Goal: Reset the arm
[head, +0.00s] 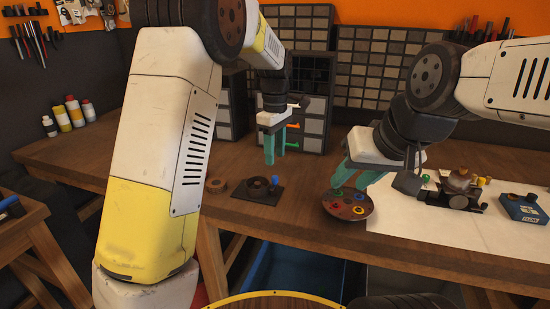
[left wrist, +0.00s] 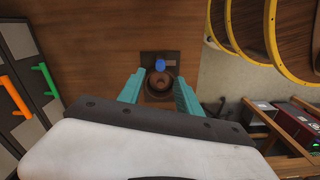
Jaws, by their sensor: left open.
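My left gripper (head: 274,150) has teal fingers and hangs above the wooden bench in the head view. In the left wrist view its fingers (left wrist: 158,80) are apart with nothing held between them. Below it is a dark square base (head: 258,192) with a round hollow part and a blue piece (left wrist: 159,65); the gripper is clear of it. My right gripper (head: 350,182) is at the round dark tray (head: 348,212) with coloured rings. Its fingers overlap the tray's far edge in the picture, so their gap and any contact are unclear.
Drawer cabinets (head: 300,125) stand behind. A white sheet (head: 420,222) at right bears a metal assembly (head: 458,185) and a blue box (head: 523,208). Bottles (head: 74,112) stand at the back left.

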